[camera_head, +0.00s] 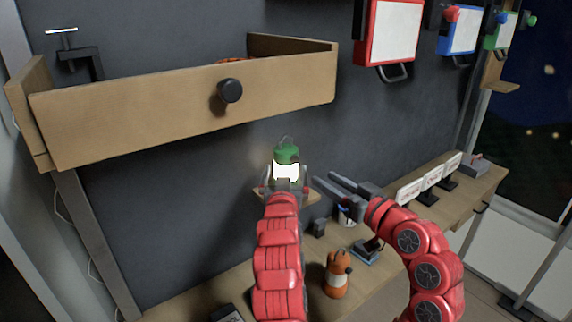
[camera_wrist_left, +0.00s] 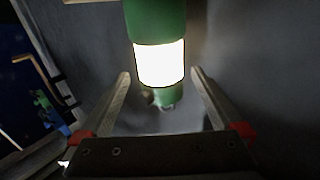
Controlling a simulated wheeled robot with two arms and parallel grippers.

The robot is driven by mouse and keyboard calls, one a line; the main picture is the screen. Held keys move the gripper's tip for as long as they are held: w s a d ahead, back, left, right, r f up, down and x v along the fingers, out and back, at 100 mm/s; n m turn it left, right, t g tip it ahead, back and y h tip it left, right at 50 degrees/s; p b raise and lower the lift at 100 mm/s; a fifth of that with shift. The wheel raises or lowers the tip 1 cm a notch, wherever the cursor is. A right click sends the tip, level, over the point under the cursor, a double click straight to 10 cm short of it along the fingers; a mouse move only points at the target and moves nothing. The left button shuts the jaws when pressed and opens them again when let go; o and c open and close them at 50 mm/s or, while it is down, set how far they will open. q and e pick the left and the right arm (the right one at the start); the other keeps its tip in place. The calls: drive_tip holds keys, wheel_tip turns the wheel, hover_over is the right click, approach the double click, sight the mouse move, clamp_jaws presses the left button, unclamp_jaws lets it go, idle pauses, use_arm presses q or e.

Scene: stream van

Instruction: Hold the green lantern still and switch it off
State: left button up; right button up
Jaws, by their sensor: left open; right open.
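The green lantern (camera_head: 287,156) stands on a small wooden wall shelf (camera_head: 266,196). Its white band glows brightly and a wire handle shows on top. In the left wrist view the lantern (camera_wrist_left: 158,62) is just ahead, between and beyond the finger tips. My left gripper (camera_head: 286,187) is open in front of the lantern, one finger on each side; I cannot tell whether they touch it. The same gripper shows open in the left wrist view (camera_wrist_left: 160,80). My right gripper (camera_head: 322,182) is open and empty, to the right of the lantern. The lantern's switch cannot be made out.
A wooden drawer (camera_head: 180,112) with a black knob (camera_head: 230,90) juts out above left. Below is a long bench (camera_head: 190,300) with an orange figure (camera_head: 336,275), a cup (camera_head: 347,217) and several small signs (camera_head: 409,193). A red-framed board (camera_head: 393,35) hangs at upper right.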

sight(286, 164)
use_arm(q)
drive_tip(key=shift+w+f, duration=0.1)
drive_tip(key=shift+w, duration=2.4)
drive_tip(key=c, duration=1.4)
drive_tip(key=shift+c, duration=0.6)
use_arm(e)
drive_tip(key=shift+c, duration=0.6)
clamp_jaws()
